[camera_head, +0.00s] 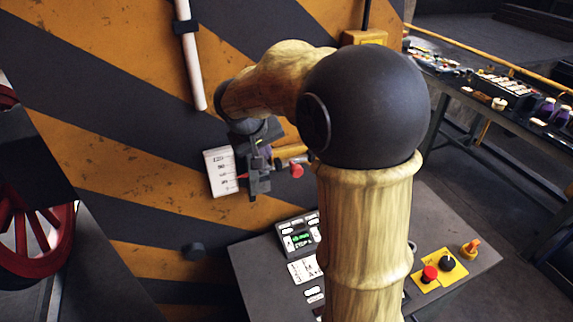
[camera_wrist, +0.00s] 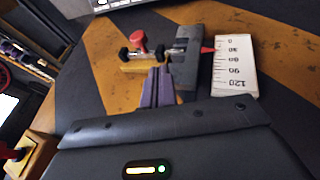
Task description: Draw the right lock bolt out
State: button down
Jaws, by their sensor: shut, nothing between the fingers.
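A brass-coloured block (camera_head: 291,152) with a dark rod and a red knob (camera_head: 296,171), which looks like the right lock bolt, sits on the right of a dark slide (camera_head: 259,182) on the striped wall. In the wrist view, turned over, the red knob (camera_wrist: 139,39) and brass block (camera_wrist: 138,66) show left of the dark slide (camera_wrist: 186,62). My gripper (camera_wrist: 158,72) is shut and empty, its purple fingertips close to the brass block; I cannot tell if they touch. In the head view my arm hides part of the block's right side.
A white scale plate (camera_head: 219,172) with a red pointer is left of the slide. A white pipe (camera_head: 192,65) runs down the wall; a red wheel (camera_head: 35,235) is far left.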

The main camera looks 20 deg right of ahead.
jog(key=shift+f, duration=0.1)
jog(key=d+p+x, duration=0.1)
jog(key=p+x, duration=0.1)
jog(key=x, duration=0.4)
jog(key=s+d+p+x, duration=0.1)
jog(key=p+x, duration=0.1)
jog(key=x, duration=0.4)
jog(key=shift+w+d+p, duration=0.2)
jog(key=shift+d+p, duration=0.1)
jog(key=shift+d, duration=0.1)
jog(key=shift+w, duration=0.1)
